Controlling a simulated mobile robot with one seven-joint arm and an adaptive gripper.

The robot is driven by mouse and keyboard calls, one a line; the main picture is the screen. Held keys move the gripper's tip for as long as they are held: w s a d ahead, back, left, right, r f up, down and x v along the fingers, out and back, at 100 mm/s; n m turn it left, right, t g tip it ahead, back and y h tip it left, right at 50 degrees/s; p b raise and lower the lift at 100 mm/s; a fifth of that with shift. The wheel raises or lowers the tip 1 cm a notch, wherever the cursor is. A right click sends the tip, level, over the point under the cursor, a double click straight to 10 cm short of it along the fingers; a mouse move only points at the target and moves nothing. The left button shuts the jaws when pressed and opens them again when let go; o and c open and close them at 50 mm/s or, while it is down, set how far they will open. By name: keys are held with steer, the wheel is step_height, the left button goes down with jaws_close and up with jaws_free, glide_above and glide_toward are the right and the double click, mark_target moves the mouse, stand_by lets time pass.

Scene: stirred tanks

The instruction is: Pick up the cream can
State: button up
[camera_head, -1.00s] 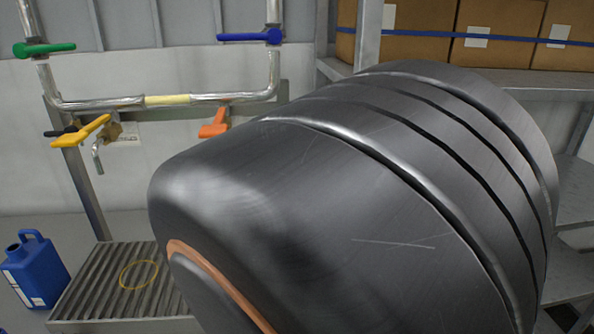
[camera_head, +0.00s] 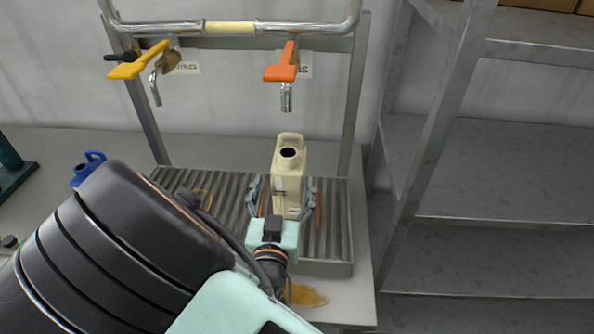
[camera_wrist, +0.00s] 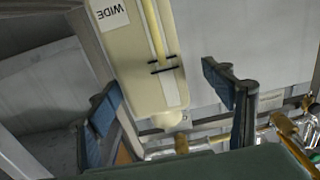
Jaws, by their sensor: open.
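The cream can (camera_head: 290,168) stands upright on the ribbed metal tray (camera_head: 335,235), below the orange-handled tap. It has a dark round opening on top, a handle, and a label low on its front. My gripper (camera_head: 281,192) is open, with one finger on each side of the can's lower body. In the wrist view my gripper (camera_wrist: 165,100) shows its blue-padded fingers apart, with the cream can (camera_wrist: 140,55) between and beyond them. A gap shows beside the right finger; contact at the left finger cannot be told. The can's label there reads "WIDE".
An orange valve handle (camera_head: 283,67) and a yellow one (camera_head: 138,65) sit above the tray on a pipe frame. A blue can (camera_head: 88,167) stands at the left. A yellow puddle (camera_head: 305,295) lies in front of the tray. Metal shelving (camera_head: 480,170) stands at the right.

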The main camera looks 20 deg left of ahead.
steer(key=shift+d+p+x, duration=0.2)
steer(key=shift+p+x, duration=0.2)
steer(key=shift+x, duration=1)
steer(key=shift+d+p+x, duration=0.15)
steer(key=shift+p+x, duration=0.25)
steer(key=shift+x, duration=0.95)
steer(key=shift+w, duration=0.15)
steer(key=c, duration=1.9)
steer(key=shift+r, duration=0.15)
jaws_close()
